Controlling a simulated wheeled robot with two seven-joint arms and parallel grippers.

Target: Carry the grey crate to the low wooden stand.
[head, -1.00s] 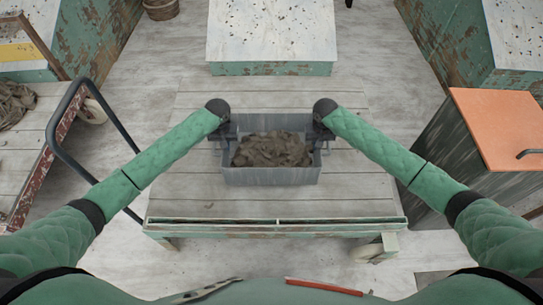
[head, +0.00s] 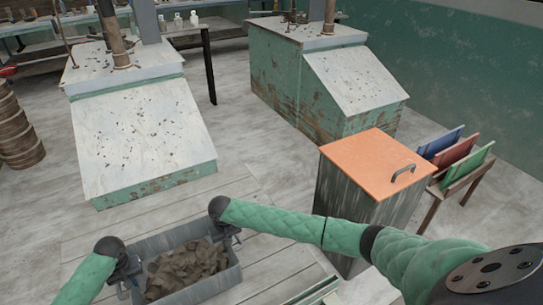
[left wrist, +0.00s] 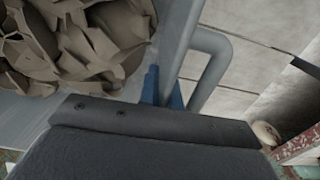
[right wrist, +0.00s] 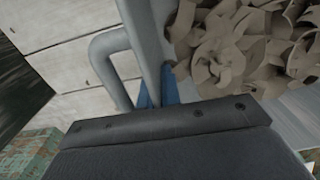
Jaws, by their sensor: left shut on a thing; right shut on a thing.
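The grey crate (head: 218,285) is at the lower left of the head view, filled with brown clay trimmings (head: 186,267). My left gripper (head: 130,270) is shut on the crate's left side; the left wrist view shows its blue fingertips (left wrist: 163,90) at the bar handle (left wrist: 213,55). My right gripper (head: 228,234) is shut on the opposite side; its blue fingertips (right wrist: 158,92) show at the other handle (right wrist: 105,60). The crate looks level over a pale plank top (head: 262,258); I cannot tell whether it touches. I cannot surely identify the low wooden stand.
A tall bin with an orange lid (head: 372,165) stands right of the crate. Behind it is a small wooden rack (head: 432,208) with coloured boards. Two green cabinets with pale sloping tops (head: 145,135) (head: 355,78) stand beyond. Pale floor (head: 232,135) is open between them.

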